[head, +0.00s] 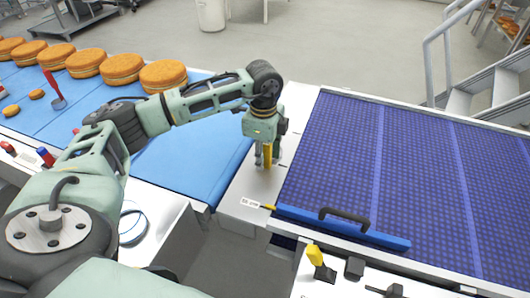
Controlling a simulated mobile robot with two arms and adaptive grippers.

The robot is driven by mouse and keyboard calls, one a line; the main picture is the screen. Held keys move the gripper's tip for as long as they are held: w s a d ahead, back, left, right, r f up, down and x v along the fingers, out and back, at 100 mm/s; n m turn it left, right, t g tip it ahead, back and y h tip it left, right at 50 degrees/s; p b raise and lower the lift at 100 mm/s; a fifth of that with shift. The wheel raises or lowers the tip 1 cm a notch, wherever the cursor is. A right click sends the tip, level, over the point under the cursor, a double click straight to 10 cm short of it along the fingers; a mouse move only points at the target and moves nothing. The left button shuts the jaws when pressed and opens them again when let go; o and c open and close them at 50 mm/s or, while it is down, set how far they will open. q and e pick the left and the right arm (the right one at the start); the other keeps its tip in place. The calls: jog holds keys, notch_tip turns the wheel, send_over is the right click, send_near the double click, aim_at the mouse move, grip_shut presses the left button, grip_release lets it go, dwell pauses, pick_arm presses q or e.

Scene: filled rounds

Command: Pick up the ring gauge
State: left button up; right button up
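A thin blue-and-white ring (143,226), which looks like the ring gauge, lies on the white ledge at the lower left, just right of my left arm's near links. My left gripper (264,166) points down over the pale strip between the two belts, well to the right of the ring and apart from it. Its yellow-tipped fingers show close together, nearly edge-on, so whether they are open or shut is unclear. No held object is visible. My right gripper is not in view.
Several filled rounds (163,76) line the blue belt (202,155) at upper left, near a red-handled tool (53,86). A blue bar with a black handle (342,227) lies along the dark blue mesh belt (420,165). A small white-ended probe (251,203) lies beside it.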

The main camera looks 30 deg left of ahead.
pick_arm(q)
jog(key=shift+c, duration=0.4)
grip_shut()
jog(key=shift+r, duration=0.1)
